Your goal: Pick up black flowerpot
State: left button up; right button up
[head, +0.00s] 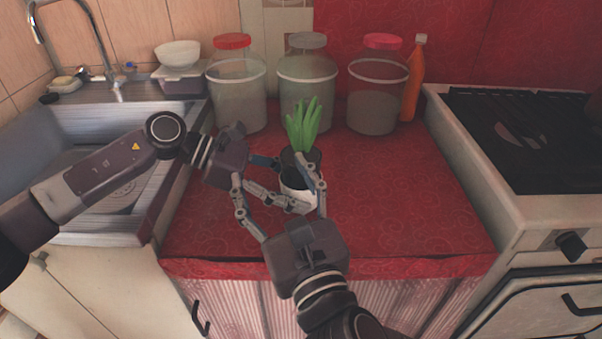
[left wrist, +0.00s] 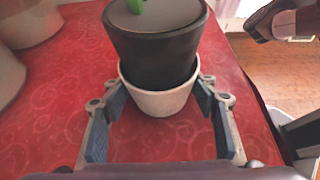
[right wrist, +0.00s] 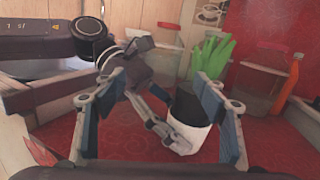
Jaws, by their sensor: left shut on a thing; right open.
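The black flowerpot (head: 289,159) holds a green leafy plant (head: 304,125) and sits upright inside a white pot (head: 300,194) on the red counter. In the left wrist view, the black flowerpot (left wrist: 158,52) rises above the white pot's rim. My left gripper (head: 287,185) is shut on the white pot (left wrist: 158,101), one finger on each side. My right gripper (head: 272,172) is open in front; its right finger partly covers the pots. In the right wrist view, its fingers stand apart, with my left gripper and the white pot (right wrist: 187,136) beyond them.
Several lidded jars (head: 307,85) and an orange bottle (head: 413,80) stand along the back. A sink (head: 90,150) is on the left and a stove (head: 525,130) on the right. The red counter (head: 400,190) is clear right of the pots.

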jog(key=w+d+m+h, duration=0.1)
jog(key=w, duration=0.1)
jog(key=w+d+f+m+h, duration=0.1)
jog(key=w+d, duration=0.1)
jog(key=w, duration=0.1)
jog(key=w+d+f+m+h, duration=0.1)
jog(key=w, duration=0.1)
jog(key=shift+w+d+f, duration=0.15)
jog(key=shift+w+d, duration=0.1)
jog(key=shift+d, duration=0.05)
jog(key=x, duration=0.6)
jog(key=shift+f, duration=0.4)
jog(key=shift+c, duration=0.2)
jog(key=c, duration=1.6)
grip_shut()
